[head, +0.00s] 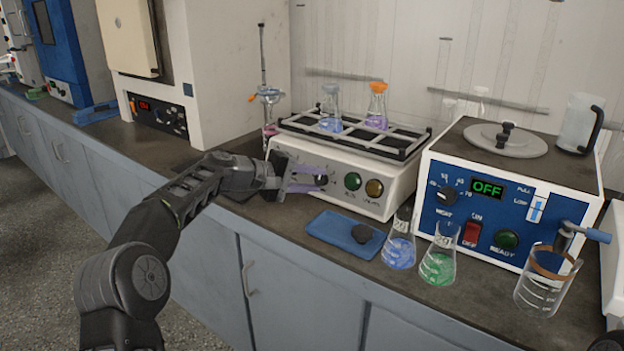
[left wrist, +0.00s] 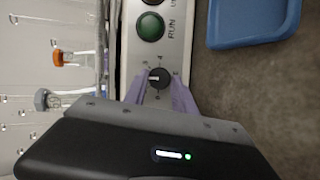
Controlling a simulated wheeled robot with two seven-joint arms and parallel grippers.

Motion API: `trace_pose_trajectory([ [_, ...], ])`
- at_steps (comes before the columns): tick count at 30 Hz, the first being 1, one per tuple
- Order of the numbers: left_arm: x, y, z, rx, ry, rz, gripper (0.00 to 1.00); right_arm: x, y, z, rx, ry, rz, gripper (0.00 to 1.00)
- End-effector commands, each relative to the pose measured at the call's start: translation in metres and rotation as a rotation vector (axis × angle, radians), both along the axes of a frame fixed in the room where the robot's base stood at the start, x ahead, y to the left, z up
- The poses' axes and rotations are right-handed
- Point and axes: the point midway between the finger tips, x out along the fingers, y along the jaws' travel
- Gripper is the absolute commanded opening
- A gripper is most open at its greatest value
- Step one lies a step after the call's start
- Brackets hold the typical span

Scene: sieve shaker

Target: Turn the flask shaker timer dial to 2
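The flask shaker (head: 340,175) is a white box with a black rack on top, in the middle of the head view. Its front has a green button (head: 352,182) and an amber one (head: 374,188). The black timer dial (left wrist: 158,78) with a pale pointer line shows in the left wrist view, with small marks around it too blurred to read. My left gripper (head: 308,179) is at the left part of the shaker's front. Its purple fingers (left wrist: 165,97) are apart, one toward each side of the dial; I cannot tell whether they touch it. My right gripper does not show.
Two stoppered flasks stand in the rack (head: 400,147). A blue tray (head: 330,232) with a dark lump lies in front of the shaker. Flasks with blue (head: 399,250) and green (head: 438,265) liquid and a beaker (head: 541,290) stand to the right, before a blue-fronted device (head: 470,215).

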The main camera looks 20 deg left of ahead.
Motion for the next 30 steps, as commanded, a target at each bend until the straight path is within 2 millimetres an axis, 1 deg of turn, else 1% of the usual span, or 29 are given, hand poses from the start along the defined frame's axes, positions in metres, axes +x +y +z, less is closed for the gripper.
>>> trace_pose_trajectory([
  [1, 0.0, 0.0, -0.001, 0.0, 0.002, -0.001, 0.37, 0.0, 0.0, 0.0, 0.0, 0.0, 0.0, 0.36],
  [6, 0.0, 0.0, 0.0, 0.0, 0.0, 0.001, 0.51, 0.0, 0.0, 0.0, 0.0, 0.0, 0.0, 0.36],
  [7, 0.0, 0.0, 0.0, 0.0, 0.0, 0.001, 0.52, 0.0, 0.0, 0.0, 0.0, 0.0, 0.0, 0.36],
  [17, -0.002, 0.003, 0.002, -0.001, -0.001, 0.002, 0.52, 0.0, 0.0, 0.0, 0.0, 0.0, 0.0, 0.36],
  [20, -0.009, 0.01, 0.005, -0.001, -0.001, 0.003, 0.52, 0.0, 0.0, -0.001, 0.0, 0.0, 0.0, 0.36],
  [30, -0.045, 0.044, 0.023, -0.001, 0.0, 0.003, 0.52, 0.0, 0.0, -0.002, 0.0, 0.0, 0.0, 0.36],
])
